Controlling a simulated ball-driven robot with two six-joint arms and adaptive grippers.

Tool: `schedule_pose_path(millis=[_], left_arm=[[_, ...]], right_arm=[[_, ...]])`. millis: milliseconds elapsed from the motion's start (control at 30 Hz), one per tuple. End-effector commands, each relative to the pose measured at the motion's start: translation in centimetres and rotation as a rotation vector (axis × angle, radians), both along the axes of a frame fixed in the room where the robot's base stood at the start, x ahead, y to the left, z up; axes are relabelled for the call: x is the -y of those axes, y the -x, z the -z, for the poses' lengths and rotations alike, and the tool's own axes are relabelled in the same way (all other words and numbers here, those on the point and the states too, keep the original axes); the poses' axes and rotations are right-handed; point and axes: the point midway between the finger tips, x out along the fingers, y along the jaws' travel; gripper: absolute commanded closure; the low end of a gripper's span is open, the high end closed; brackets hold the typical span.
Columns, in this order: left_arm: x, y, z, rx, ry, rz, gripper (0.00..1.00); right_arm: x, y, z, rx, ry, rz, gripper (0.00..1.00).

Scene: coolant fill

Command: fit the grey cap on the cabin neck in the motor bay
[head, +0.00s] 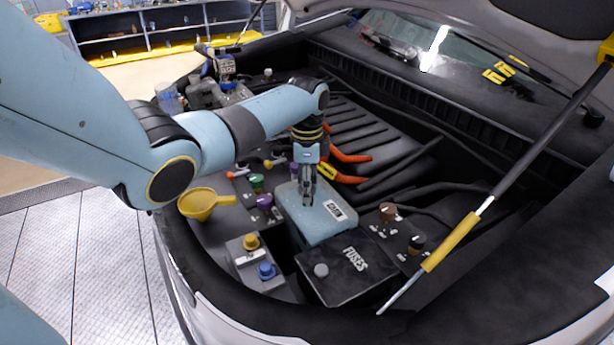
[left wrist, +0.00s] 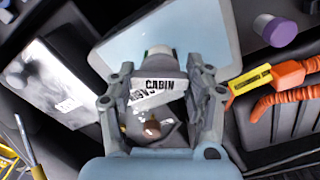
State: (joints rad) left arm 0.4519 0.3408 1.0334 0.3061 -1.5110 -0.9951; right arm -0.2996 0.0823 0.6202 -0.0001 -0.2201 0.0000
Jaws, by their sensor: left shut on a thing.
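My left gripper (head: 308,200) points down over the pale blue tank (head: 293,222) marked CABIN, whose body also shows in the left wrist view (left wrist: 120,45). In that view the gripper (left wrist: 161,72) is shut on a small grey thing (left wrist: 160,55), apparently the grey cap, at the top of the tank. The CABIN label (left wrist: 158,87) shows between the fingers. The cabin neck is hidden by the gripper and the thing it holds, so I cannot tell whether they touch. My right gripper is out of view.
Yellow (head: 251,241), blue (head: 267,271), purple (head: 264,202) and brown (head: 388,210) caps surround the tank. A yellow funnel (head: 200,204) lies left. The hood strut (head: 450,242) crosses the right side.

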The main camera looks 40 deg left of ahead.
Motion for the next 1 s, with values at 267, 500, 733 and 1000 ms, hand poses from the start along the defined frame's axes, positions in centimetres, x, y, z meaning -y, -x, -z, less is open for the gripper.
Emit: schedule_pose_path(millis=[267,500,733,1000], left_arm=[[0.05,0.12,0.22,-0.003,0.001,0.020,0.73],[0.03,0.14,0.13,-0.003,0.001,0.155,0.73],[0.01,0.14,0.20,-0.003,0.001,0.300,0.73],[-0.02,0.14,0.21,-0.003,0.001,0.331,0.73]], right_arm=[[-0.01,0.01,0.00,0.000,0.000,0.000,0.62],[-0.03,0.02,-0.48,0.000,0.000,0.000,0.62],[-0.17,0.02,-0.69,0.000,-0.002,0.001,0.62],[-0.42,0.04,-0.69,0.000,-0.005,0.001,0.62]])
